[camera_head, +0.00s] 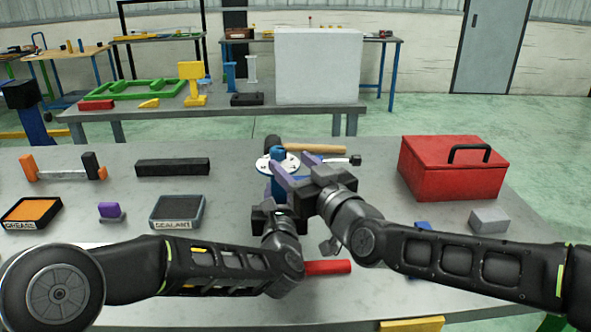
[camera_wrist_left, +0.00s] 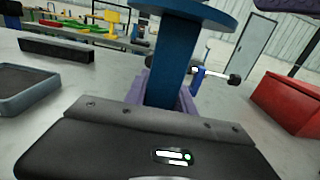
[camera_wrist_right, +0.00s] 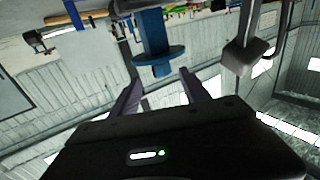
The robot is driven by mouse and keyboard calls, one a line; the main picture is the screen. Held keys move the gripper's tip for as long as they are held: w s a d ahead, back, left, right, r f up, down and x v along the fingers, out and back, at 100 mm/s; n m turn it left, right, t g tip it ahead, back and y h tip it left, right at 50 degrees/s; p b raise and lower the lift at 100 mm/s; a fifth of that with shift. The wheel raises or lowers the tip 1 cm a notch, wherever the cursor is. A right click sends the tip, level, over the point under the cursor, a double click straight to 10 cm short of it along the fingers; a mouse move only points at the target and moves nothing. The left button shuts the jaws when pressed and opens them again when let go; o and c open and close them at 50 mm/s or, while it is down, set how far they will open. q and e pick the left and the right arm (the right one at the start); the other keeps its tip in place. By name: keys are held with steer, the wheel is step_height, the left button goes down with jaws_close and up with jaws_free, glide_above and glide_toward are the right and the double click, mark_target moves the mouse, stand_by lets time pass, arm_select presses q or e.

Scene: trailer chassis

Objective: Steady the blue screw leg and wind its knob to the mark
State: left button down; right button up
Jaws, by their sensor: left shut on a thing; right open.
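The blue screw leg (camera_head: 277,186) stands on the near grey bench, mostly hidden behind my grippers. A pale disc (camera_head: 264,164) with dark dots lies at its top, with a blue knob (camera_head: 277,153) above it. My left gripper (camera_wrist_left: 165,98) is shut on the leg's blue post (camera_wrist_left: 174,60), below the disc, whose blue underside (camera_wrist_left: 190,8) shows in the left wrist view. My right gripper (camera_wrist_right: 158,84) is open, its purple fingers pointing toward the knob (camera_wrist_right: 160,70); a gap shows between fingers and knob. I cannot make out the mark.
A hammer with a wooden handle (camera_head: 316,147) and a bar with dark ends (camera_head: 340,160) lie behind the leg. A red toolbox (camera_head: 450,172) stands right. A sealant tray (camera_head: 178,212) and black bar (camera_head: 172,167) are left. A red cylinder (camera_head: 328,267) lies in front.

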steer(key=shift+s+d+f, duration=0.15)
steer(key=shift+s+f, duration=0.1)
steer(key=shift+s, duration=0.25)
steer(key=shift+s+a+r, duration=0.1)
steer(key=shift+a, duration=0.1)
steer(key=w+d+r+n+t+y, duration=0.1)
steer(key=w+d+r+n+y, duration=0.25)
steer(key=w+r, duration=0.25)
steer(key=w+d+r+n+t+y, duration=0.1)
steer(key=w+d+r+n+y, duration=0.15)
steer(key=w+r+y, duration=0.3)
steer(key=s+f+n+g+y, duration=0.1)
steer(key=s+f+n+g, duration=0.4)
steer(key=f+g, duration=0.6)
steer(key=s+g, duration=0.1)
steer(key=g, duration=0.3)
steer(key=shift+n+g, duration=0.3)
